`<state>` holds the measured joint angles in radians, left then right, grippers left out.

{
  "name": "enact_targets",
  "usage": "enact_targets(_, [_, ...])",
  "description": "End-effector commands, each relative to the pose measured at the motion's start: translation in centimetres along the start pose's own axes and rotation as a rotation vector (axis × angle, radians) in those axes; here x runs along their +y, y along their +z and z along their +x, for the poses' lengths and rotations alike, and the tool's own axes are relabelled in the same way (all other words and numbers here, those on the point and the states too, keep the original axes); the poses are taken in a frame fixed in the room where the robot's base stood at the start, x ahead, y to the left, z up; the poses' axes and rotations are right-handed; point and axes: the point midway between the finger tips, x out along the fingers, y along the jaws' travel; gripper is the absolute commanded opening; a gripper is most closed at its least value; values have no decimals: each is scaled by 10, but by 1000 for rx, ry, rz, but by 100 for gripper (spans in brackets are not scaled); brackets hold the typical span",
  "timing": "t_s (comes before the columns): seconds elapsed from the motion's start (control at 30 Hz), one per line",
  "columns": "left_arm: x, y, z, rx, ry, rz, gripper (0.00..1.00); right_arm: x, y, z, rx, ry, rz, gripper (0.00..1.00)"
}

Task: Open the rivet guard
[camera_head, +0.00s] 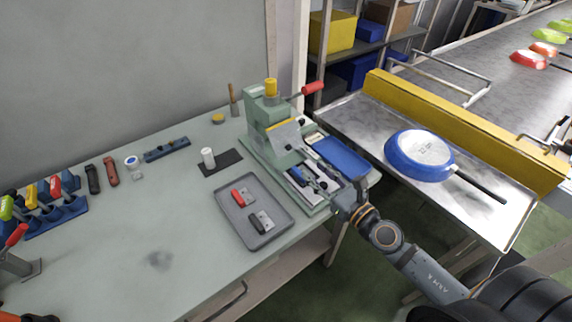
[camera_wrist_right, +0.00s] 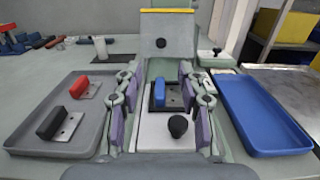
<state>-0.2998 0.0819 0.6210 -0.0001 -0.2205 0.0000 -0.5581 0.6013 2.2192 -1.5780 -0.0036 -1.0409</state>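The green rivet press (camera_head: 262,125) stands at the bench's right end, with a yellow cap and a red lever. Its guard appears to be the pale tilted panel with a yellow edge (camera_head: 284,134). In the right wrist view the guard (camera_wrist_right: 178,25) faces me, yellow strip on top and a black knob low on its face. My right gripper (camera_head: 316,182) is at the press's front bed. In the wrist view its purple-padded fingers (camera_wrist_right: 160,110) are apart, with nothing clamped. Between and below them a blue piece (camera_wrist_right: 160,89) and a black knob (camera_wrist_right: 178,126) show.
A grey tray (camera_head: 230,204) with a red and a black handle piece lies left of the bed. A blue tray (camera_head: 341,156) lies right of it. A blue pan (camera_head: 419,157) rests on the metal side table. The bench's front middle is clear.

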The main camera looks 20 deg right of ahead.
Motion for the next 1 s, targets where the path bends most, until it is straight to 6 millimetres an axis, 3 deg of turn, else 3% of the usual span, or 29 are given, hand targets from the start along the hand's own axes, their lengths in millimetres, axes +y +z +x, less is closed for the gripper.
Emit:
enact_targets(0.27, [2,0,-6,0,3,-1,40,-1,2,7,-1,0,-26,40])
enact_targets(0.43, [2,-1,-18,-1,4,-2,40,1,5,30,-3,-1,-17,40])
enact_targets(0.7, [1,-2,-26,-1,3,-2,40,1,2,85,-1,2,-20,40])
enact_targets(1.0, [0,-2,-27,-1,3,-1,40,1,-1,105,3,3,-23,40])
